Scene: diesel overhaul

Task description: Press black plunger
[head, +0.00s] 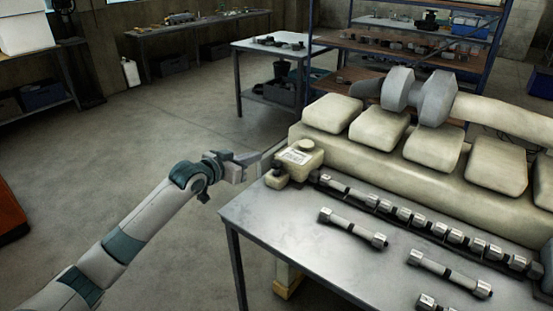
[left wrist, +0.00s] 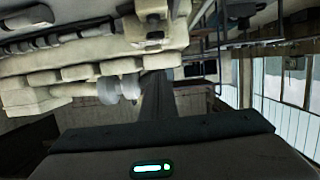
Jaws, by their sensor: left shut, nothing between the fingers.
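A small black plunger (head: 277,167) sits on a cream block at the near left end of the cream engine (head: 400,155), beside a labelled cream housing (head: 300,156). My left gripper (head: 262,161) is shut and empty, just left of the plunger at about its height. I cannot tell whether it touches it. In the left wrist view the engine (left wrist: 70,72) fills the upper left, and the plunger cannot be made out clearly. My right gripper is not in view.
A grey metal bench (head: 300,235) in front of the engine carries several steel injector-like parts (head: 352,227). A side table (head: 262,46) and a shelf rack (head: 400,48) stand behind. The floor to the left is clear.

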